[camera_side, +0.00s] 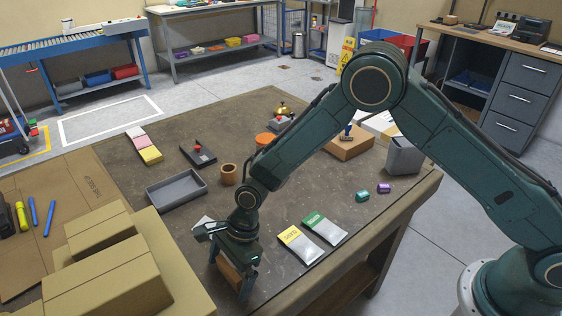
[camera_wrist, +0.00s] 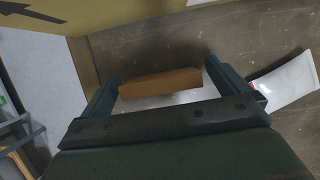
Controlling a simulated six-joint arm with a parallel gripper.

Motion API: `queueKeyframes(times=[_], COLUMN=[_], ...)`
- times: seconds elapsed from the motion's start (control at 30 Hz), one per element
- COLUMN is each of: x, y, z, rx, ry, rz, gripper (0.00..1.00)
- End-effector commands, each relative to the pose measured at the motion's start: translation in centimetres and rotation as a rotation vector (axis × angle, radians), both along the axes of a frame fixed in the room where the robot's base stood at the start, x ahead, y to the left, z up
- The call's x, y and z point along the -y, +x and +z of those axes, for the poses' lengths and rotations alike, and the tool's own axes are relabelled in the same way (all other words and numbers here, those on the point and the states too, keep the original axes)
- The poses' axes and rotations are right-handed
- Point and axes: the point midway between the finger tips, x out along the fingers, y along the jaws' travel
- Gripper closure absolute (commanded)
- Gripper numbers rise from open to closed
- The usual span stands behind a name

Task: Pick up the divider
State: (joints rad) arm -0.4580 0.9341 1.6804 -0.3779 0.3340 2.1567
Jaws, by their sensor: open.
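A brown board, which looks to be the divider (camera_wrist: 160,82), shows in the wrist view as a narrow block between my two fingers. It also shows in the side view as a brown panel (camera_side: 229,271) under my gripper, near the table's front edge. My gripper (camera_side: 231,280) points down and is open, with one finger on each side of the board. In the wrist view, small gaps show between the board's ends and the fingers of my gripper (camera_wrist: 161,88). The board's lower part is partly hidden by the fingers.
Cardboard boxes (camera_side: 108,275) stand close on the left. A green-topped pouch (camera_side: 325,231) and a yellow-topped pouch (camera_side: 299,244) lie to the right.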

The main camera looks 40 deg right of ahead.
Motion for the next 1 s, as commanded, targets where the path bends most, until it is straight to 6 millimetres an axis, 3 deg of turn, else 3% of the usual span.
queueKeyframes(times=[0.4, 0.43, 0.67, 1.0], x=[0.01, 0.01, 0.01, 0.00], y=[0.01, 0.01, 0.01, 0.02], z=[0.04, 0.04, 0.04, 0.18], rx=[0.000, 0.000, 0.000, 0.001], ry=[0.000, 0.000, 0.000, 0.000], rz=[0.000, 0.000, 0.000, 0.000], gripper=[0.00, 0.02, 0.45, 0.46])
